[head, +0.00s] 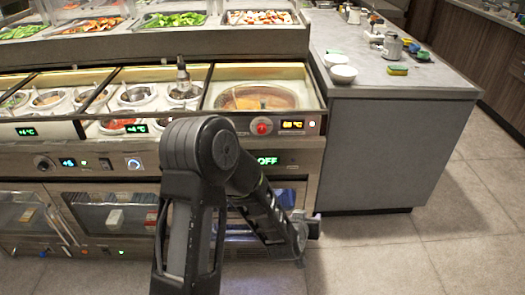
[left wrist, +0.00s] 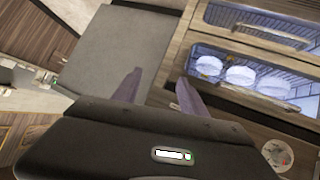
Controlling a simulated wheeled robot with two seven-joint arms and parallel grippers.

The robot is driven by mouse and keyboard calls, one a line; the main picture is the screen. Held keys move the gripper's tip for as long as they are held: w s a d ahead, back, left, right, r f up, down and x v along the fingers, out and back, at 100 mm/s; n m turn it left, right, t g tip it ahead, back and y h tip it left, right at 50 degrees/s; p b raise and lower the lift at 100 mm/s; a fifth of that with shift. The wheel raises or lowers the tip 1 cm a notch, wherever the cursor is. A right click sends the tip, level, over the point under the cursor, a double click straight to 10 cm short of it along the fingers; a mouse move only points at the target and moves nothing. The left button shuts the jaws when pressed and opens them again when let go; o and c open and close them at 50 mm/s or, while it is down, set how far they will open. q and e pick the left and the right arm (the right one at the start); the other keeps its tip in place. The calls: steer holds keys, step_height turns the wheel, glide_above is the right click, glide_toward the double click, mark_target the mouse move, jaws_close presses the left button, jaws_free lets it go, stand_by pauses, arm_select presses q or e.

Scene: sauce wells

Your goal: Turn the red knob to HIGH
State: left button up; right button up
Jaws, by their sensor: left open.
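The red knob (head: 262,126) sits on the front panel of the steel counter in the head view, below the heated well. An orange temperature display (head: 292,124) is just right of it. A green display reading OFF (head: 267,160) is below it. My left gripper (head: 304,232) is low in front of the counter, below and right of the knob and apart from it; my forearm crosses just below the panel. In the left wrist view its two fingers (left wrist: 158,88) are spread with nothing between them. I cannot make out the knob there. My right gripper is not in view.
The heated well (head: 258,98) holds brownish sauce. Smaller sauce wells (head: 136,95) stand to its left. A grey side counter (head: 380,150) with bowls and sponges stands at right. Glass-fronted drawers (left wrist: 240,75) show in the left wrist view. The tiled floor at right is clear.

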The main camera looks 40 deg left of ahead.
arm_select(q)
steer(key=w+a+r+n+t+y+b, duration=0.35)
steer(key=a+r+y, duration=0.25)
steer(key=a+r, duration=0.5)
steer(key=n+y+b, duration=0.2)
steer(key=y, duration=0.2)
glide_toward(262, 131)
steer(key=shift+w+a+r+m+g, duration=0.25)
steer(key=shift+a+r, duration=0.05)
steer(key=shift+r, duration=0.15)
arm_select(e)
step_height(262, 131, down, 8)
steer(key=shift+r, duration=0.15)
arm_select(q)
steer(key=x, duration=0.7)
steer(key=shift+w+a+f, duration=0.2)
steer(key=shift+w, duration=0.2)
jaws_close()
